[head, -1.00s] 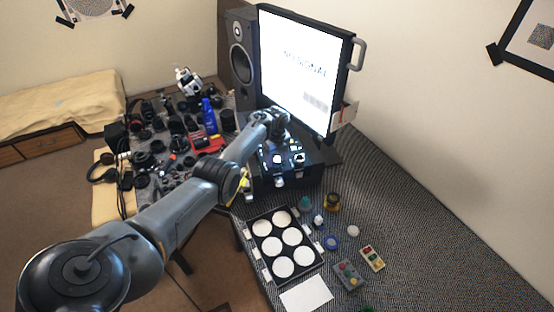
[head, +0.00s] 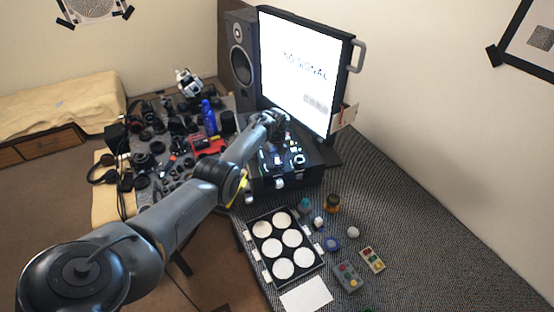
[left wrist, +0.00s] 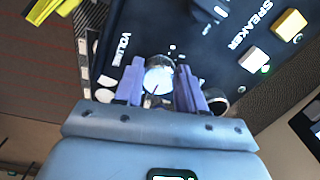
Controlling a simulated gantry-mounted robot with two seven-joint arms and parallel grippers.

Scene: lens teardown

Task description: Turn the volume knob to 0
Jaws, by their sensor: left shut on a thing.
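The volume knob (left wrist: 158,78) is a round, pale, shiny knob on a dark panel, beside the white word VOLUME in the left wrist view. My left gripper (left wrist: 160,88) has its two purple-grey fingers on either side of the knob and is shut on it. A thin dark line shows on the knob's face, and white marks lie around it. In the head view my left gripper (head: 277,142) is over the black control box (head: 290,180), and my arm partly hides the knobs there. My right gripper is in neither current view.
A SPEAKER label and a lit white button (left wrist: 253,60) are on the same panel. A monitor (head: 305,70) and a speaker (head: 240,55) stand behind the box. A tray with white discs (head: 262,215) lies in front. Cluttered camera parts (head: 160,150) lie left.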

